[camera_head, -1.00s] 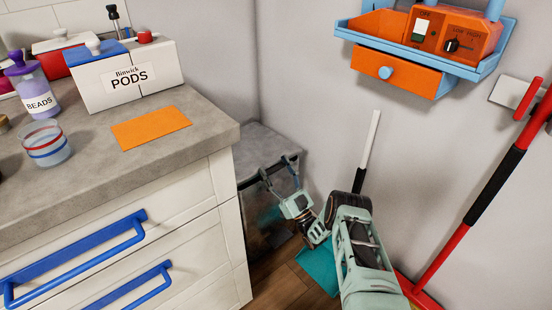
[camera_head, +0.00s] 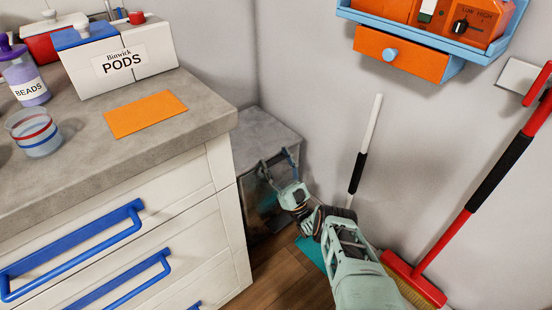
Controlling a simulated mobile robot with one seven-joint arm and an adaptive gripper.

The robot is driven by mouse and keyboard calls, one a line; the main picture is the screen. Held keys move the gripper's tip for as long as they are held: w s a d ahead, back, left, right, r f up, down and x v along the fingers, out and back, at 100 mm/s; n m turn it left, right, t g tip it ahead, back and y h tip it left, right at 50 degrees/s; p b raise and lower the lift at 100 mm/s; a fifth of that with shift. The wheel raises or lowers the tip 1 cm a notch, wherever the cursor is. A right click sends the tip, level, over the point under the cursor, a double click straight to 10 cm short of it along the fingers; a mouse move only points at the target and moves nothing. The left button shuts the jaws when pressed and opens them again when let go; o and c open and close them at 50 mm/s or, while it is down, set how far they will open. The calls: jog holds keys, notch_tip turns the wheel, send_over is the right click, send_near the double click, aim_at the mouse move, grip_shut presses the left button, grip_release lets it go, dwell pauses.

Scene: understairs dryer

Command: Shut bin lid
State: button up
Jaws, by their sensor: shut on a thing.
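The bin (camera_head: 264,222) is a dark, glossy box in the corner, between the white cabinet and the wall. Its grey lid (camera_head: 258,132) lies on top and looks about level; I cannot tell whether a gap remains beneath it. My gripper (camera_head: 278,164) is at the lid's front edge, with its fingertips touching that edge. It is shut on the lid's edge. My gripper and forearm hide the bin's lower right part.
The white cabinet (camera_head: 190,215) with blue handles stands close on the left. A white-handled tool (camera_head: 366,140) leans on the wall, with a teal pan partly behind my arm. A red broom (camera_head: 480,195) stands at right. Some wooden floor (camera_head: 285,280) is clear.

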jog(key=shift+a+f+h, duration=0.2)
jog(key=shift+f+h, duration=0.1)
jog(key=shift+f, duration=0.6)
jog(key=o, duration=1.7)
jog(key=shift+o, duration=0.2)
jog(key=shift+s+d+f, duration=0.15)
jog(key=shift+s+d, duration=0.3)
jog(key=shift+d, duration=0.1)
jog(key=s+d+r, duration=0.1)
jog(key=s+d, duration=0.6)
jog(key=s, duration=0.2)
jog(key=shift+s, duration=0.3)
